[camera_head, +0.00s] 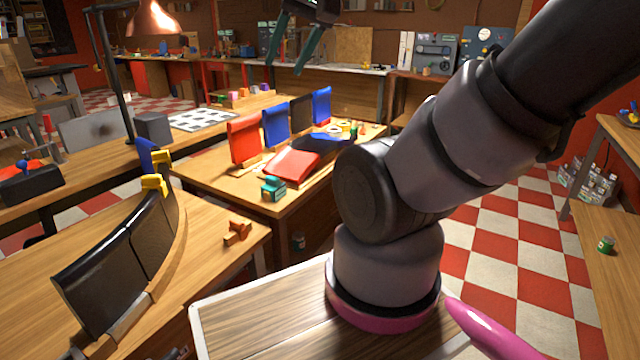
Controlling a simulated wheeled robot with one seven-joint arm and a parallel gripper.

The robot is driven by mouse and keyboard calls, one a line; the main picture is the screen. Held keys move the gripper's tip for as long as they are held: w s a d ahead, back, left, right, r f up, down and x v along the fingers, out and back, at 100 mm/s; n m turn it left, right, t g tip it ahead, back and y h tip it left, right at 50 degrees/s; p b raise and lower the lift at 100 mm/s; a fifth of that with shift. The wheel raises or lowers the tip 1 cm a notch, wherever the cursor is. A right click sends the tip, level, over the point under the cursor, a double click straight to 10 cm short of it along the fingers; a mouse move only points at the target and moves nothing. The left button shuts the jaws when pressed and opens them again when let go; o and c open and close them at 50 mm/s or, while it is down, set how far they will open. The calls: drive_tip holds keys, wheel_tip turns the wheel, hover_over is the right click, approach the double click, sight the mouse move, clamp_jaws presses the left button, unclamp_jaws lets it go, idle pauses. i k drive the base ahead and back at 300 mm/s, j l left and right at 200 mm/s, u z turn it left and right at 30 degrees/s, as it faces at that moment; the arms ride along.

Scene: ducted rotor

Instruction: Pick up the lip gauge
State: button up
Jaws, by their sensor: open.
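My gripper (285,66) hangs at the top centre, with two dark teal fingers apart and nothing between them. It appears high above the benches, in front of the back counter. I cannot tell for sure which object is the lip gauge. A small orange-brown block-like piece (237,232) lies on the near left bench, right of the curved black panels. A teal piece (272,188) sits at the front edge of the middle bench. Both are small and apart from my gripper.
Curved black panels (118,262) with yellow clamps (154,184) stand on the left bench. Red and blue panels (243,139) stand on the middle bench (215,178). A lamp (153,18) rises at the left. The checkered floor (500,260) at right is clear.

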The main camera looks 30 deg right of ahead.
sight(277, 189)
drive_tip(key=z, duration=0.35)
drive_tip(key=u, duration=1.25)
drive_tip(key=i+l, duration=0.1)
drive_tip(key=l, duration=0.55)
drive_tip(key=i+l, duration=0.1)
drive_tip(key=l, duration=0.55)
drive_tip(key=i+l, duration=0.1)
drive_tip(key=l, duration=0.6)
